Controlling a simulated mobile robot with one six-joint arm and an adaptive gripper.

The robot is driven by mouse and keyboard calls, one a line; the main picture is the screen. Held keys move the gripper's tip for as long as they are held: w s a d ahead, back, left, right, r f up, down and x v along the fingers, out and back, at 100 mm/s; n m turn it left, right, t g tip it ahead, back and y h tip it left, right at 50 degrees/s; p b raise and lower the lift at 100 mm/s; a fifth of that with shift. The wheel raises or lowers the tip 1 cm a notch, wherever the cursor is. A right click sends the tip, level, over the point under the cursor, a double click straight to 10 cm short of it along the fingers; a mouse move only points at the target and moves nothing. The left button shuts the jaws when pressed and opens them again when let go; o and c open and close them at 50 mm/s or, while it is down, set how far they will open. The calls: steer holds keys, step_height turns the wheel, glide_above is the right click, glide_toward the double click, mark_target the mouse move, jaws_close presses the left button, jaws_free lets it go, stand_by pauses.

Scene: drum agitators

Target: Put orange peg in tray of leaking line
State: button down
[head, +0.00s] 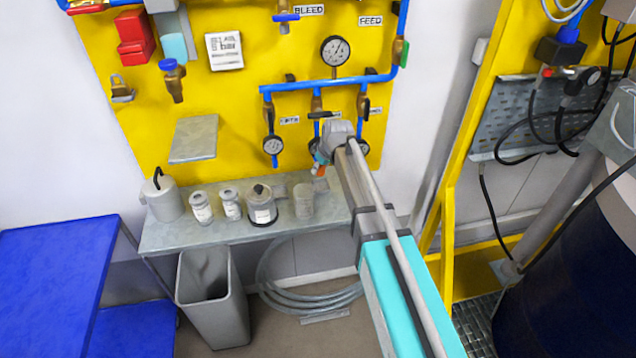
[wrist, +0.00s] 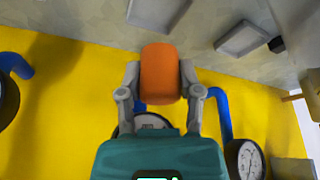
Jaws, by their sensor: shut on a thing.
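The orange peg (wrist: 160,73) is held between the two grey fingers of my gripper (wrist: 160,82) in the wrist view. In the head view a bit of the orange peg (head: 319,170) shows at my gripper (head: 320,160), in front of the row of small gauges. My arm hides the rest there. A grey tray (wrist: 158,12) lies just beyond the peg in the wrist view, cut by the top edge. A second grey tray (wrist: 243,38) lies to its right. I cannot tell from these frames which line leaks.
The yellow panel (head: 240,110) carries blue pipes (head: 325,84) and gauges close to my gripper. A grey shelf (head: 240,232) below holds a canister (head: 162,197) and several jars. A bin (head: 212,300) stands under it. A blue table (head: 55,270) is at left.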

mark_target(318, 185)
steer(key=shift+s+f+b, duration=0.15)
steer(key=shift+f+b, duration=0.7)
steer(key=shift+f, duration=0.35)
step_height(318, 185, down, 4)
steer(key=b, duration=0.3)
steer(key=shift+r, duration=0.25)
steer(key=shift+w+f+b, duration=0.2)
steer(key=shift+b, duration=0.2)
steer(key=shift+f, duration=0.15)
steer(key=shift+c, duration=1.3)
jaws_free()
